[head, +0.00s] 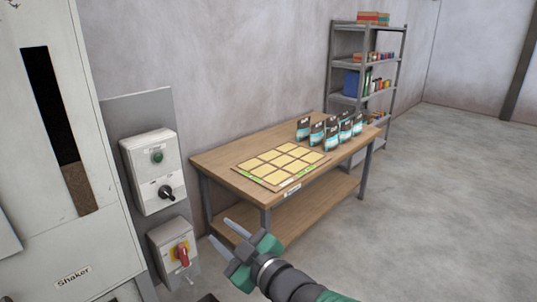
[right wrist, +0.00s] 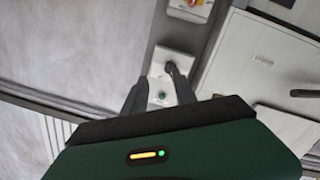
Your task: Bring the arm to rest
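My right gripper (head: 219,231) is in the lower middle of the head view, in front of the wooden table. Its two grey fingers are apart with nothing between them. In the right wrist view the gripper (right wrist: 159,91) also shows open fingers, with a control box seen beyond them. The upper control box (head: 149,171) has a green button (head: 157,156) and a black knob (head: 166,192). The lower box has a red rotary switch (head: 182,253) on yellow. The gripper is right of both boxes in the head view and appears apart from them. My left gripper is not in view.
The shaker machine (head: 30,160) stands at the left. The wooden table (head: 225,157) holds a mat of yellow squares (head: 270,169) and several black-and-teal bags (head: 316,135). A grey shelf (head: 360,57) stands behind. The floor (head: 440,210) at right is clear.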

